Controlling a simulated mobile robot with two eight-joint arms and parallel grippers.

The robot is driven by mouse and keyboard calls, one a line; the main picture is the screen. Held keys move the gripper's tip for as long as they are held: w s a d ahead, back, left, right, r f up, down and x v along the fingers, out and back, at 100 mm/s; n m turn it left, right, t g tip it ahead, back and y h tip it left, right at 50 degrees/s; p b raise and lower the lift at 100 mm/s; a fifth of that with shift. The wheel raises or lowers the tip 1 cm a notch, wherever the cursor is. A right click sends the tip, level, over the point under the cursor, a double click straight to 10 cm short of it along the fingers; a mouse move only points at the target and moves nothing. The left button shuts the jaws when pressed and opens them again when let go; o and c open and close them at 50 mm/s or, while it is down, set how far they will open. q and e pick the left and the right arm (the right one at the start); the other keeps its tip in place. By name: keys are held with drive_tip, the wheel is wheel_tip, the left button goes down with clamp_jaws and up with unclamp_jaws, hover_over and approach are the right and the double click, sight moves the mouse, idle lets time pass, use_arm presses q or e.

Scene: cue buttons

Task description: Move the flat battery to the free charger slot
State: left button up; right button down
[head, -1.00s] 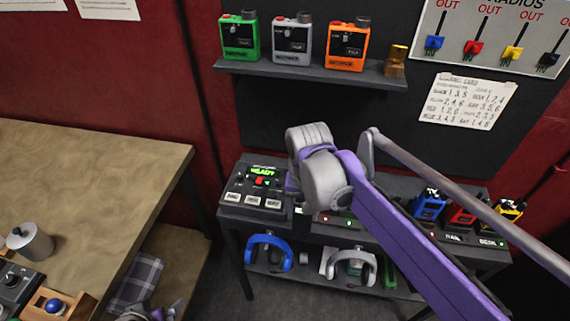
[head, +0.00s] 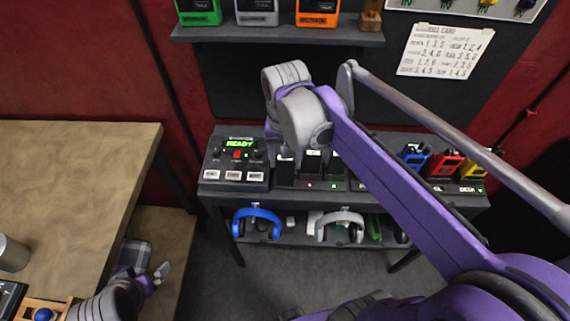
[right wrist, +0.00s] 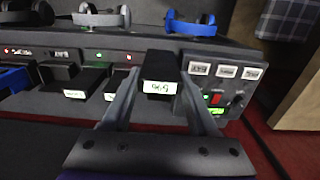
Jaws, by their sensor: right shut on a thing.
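My right gripper (right wrist: 158,90) is shut on a black battery (right wrist: 158,68) with a pale, lit label, held upright between its fingers. In the head view my right wrist covers most of this gripper, at the left end of the charger (head: 297,184). I cannot tell whether the held battery is above a slot or partly in one. Two more black batteries, (right wrist: 115,86) and (right wrist: 66,78), stand in the charger beside it, with red and green lights in front. My left gripper (head: 150,274) is low at the left by the wooden table; its finger gap is unclear.
A console reading READY (head: 240,146) with several buttons stands left of the charger. Blue, red and yellow radios (head: 444,164) stand to the right. Headphones (head: 257,222) lie on the lower shelf. An upper shelf (head: 280,36) holds more radios. A wooden table (head: 80,180) is at left.

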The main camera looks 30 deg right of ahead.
use_arm(q)
drive_tip(key=shift+s+f, duration=0.2)
drive_tip(key=shift+f, duration=0.25)
use_arm(e)
drive_tip(key=shift+w+d+f, duration=0.15)
drive_tip(key=shift+w+d, duration=0.35)
drive_tip(key=shift+w, duration=0.3)
drive_tip(key=shift+w+d+f, duration=0.2)
drive_tip(key=shift+w+d, duration=0.35)
drive_tip(key=shift+w, duration=0.3)
drive_tip(key=shift+w+d+f, duration=0.15)
drive_tip(key=shift+w+d, duration=0.35)
drive_tip(key=shift+w, duration=0.3)
use_arm(q)
drive_tip(key=shift+b, duration=0.3)
use_arm(e)
drive_tip(key=shift+w+f, duration=0.1)
drive_tip(key=shift+w, duration=0.05)
use_arm(q)
drive_tip(key=shift+s+f+b, duration=0.35)
drive_tip(key=shift+f+b, duration=0.2)
drive_tip(key=shift+f, duration=0.3)
drive_tip(key=shift+s+f+b, duration=0.3)
drive_tip(key=shift+f+b, duration=0.25)
drive_tip(key=shift+f, duration=0.25)
use_arm(e)
drive_tip(key=shift+f, duration=2.1)
drive_tip(key=shift+c, duration=0.4)
unclamp_jaws()
drive_tip(key=shift+r, duration=0.15)
